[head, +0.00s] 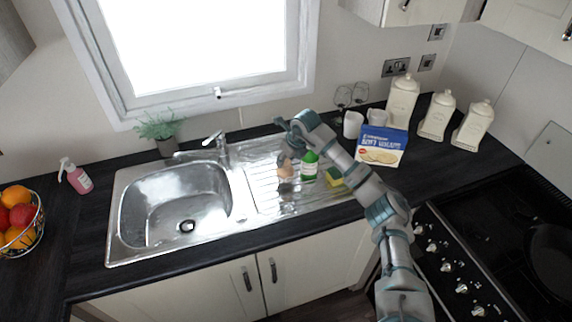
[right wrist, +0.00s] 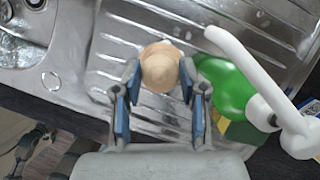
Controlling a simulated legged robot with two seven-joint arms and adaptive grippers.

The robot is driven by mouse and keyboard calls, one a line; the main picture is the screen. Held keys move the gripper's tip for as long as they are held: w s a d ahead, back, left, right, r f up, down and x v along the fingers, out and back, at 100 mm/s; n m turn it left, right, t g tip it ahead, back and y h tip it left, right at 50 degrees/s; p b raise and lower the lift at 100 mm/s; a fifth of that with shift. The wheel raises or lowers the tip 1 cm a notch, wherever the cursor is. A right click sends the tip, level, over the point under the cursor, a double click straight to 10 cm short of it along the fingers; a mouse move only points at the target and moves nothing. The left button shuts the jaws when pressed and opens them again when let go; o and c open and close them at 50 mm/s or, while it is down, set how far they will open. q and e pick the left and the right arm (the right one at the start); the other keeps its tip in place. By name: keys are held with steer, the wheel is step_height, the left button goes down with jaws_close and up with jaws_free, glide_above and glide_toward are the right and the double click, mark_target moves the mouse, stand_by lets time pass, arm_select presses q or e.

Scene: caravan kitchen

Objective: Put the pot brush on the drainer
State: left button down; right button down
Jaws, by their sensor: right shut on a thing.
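The pot brush (right wrist: 160,68) shows as a round, pale wooden knob between the blue-padded fingers of my right gripper (right wrist: 160,88) in the right wrist view. My right gripper is shut on it. In the head view the brush (head: 286,173) is a small beige shape below my right gripper (head: 288,158), over the drainer. The drainer (head: 262,184) is the ribbed steel surface right of the sink bowl. I cannot tell whether the brush touches the drainer. Its underside is hidden. My left gripper does not show in the head view.
A green bottle (head: 309,166) with a white pump stands close right of the brush. A yellow-green sponge (head: 333,176) lies farther right. The sink bowl (head: 178,205) and tap (head: 217,145) are left. A blue cracker box (head: 381,146) and cream canisters (head: 437,116) stand behind right; the hob (head: 490,255) is front right.

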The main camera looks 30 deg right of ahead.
steer(key=f, duration=0.2)
steer(key=shift+a+f, duration=0.3)
steer(key=shift+f, duration=0.05)
steer(key=c, duration=0.9)
jaws_free()
steer(key=shift+o, duration=1.3)
steer(key=shift+d, duration=0.1)
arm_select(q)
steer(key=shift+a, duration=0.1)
arm_select(e)
steer(key=shift+d, duration=0.1)
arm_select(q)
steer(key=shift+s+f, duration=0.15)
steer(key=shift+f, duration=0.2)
arm_select(e)
steer(key=v, duration=1.2)
steer(key=shift+w, duration=0.1)
